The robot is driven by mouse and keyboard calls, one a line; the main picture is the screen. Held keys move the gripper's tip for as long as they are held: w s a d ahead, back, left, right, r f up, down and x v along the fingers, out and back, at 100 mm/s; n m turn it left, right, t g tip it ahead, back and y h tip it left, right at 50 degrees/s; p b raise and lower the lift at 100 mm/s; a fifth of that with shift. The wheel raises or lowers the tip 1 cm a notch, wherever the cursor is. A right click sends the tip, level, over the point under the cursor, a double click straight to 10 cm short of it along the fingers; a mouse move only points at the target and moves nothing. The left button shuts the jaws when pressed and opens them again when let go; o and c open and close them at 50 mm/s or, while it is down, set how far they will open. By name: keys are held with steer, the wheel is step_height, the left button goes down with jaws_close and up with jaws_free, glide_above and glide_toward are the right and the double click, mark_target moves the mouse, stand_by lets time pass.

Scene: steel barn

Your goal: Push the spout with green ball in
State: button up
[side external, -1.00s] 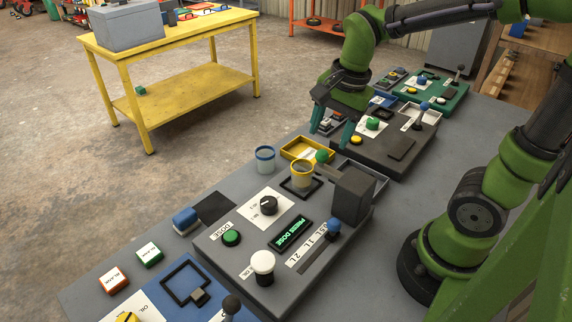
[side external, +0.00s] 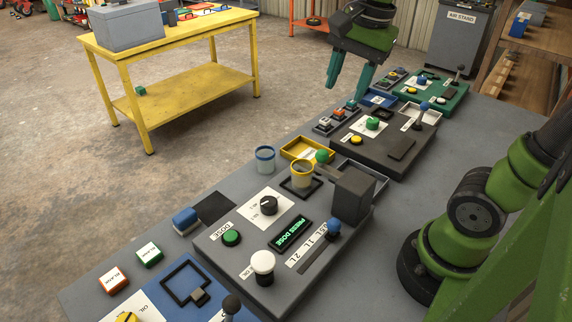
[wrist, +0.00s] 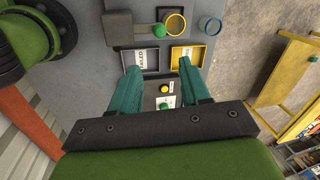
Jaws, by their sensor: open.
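The spout (side external: 329,170) is a dark bar reaching left from the grey dispenser block (side external: 352,196), with a green ball (side external: 322,156) on it. A yellow-rimmed cup (side external: 302,173) stands in a dark square frame beside the spout. In the wrist view the green ball (wrist: 159,31) shows near the top, between the block (wrist: 117,28) and the yellow-rimmed cup (wrist: 174,23). My gripper (side external: 345,92) is open and empty, raised above the far end of the table, well apart from the ball. Its teal fingers also show in the wrist view (wrist: 159,68).
A blue-rimmed cup (side external: 265,160) stands left of the yellow-rimmed one. A yellow tray (side external: 296,146) and a grey tray (side external: 376,176) lie behind the spout. A dark button panel (side external: 392,152) and a green panel (side external: 448,97) stand farther back. A blue-knobbed lever (side external: 333,228) rises in front.

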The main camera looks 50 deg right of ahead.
mark_target(328, 153)
steer(key=w+f+g, duration=0.1)
steer(key=w, duration=0.1)
steer(key=w+f+n+g, duration=0.1)
steer(key=w, duration=0.2)
steer(key=w+d+f+n, duration=0.1)
steer(key=w, duration=0.1)
steer(key=shift+w+f+g, duration=0.15)
steer(key=shift+f+g, duration=0.1)
steer(key=shift+g, duration=0.15)
jaws_close()
steer(key=w+f+n+g, duration=0.2)
steer(key=w+n+g, duration=0.1)
steer(key=w+n, duration=0.45)
steer(key=s+a+f+n, duration=0.1)
steer(key=s+f+n, duration=0.3)
steer(key=s+f, duration=0.4)
steer(key=shift+f, duration=0.65)
steer(key=shift+a, duration=0.1)
steer(key=s, duration=0.3)
steer(key=shift+s, duration=0.4)
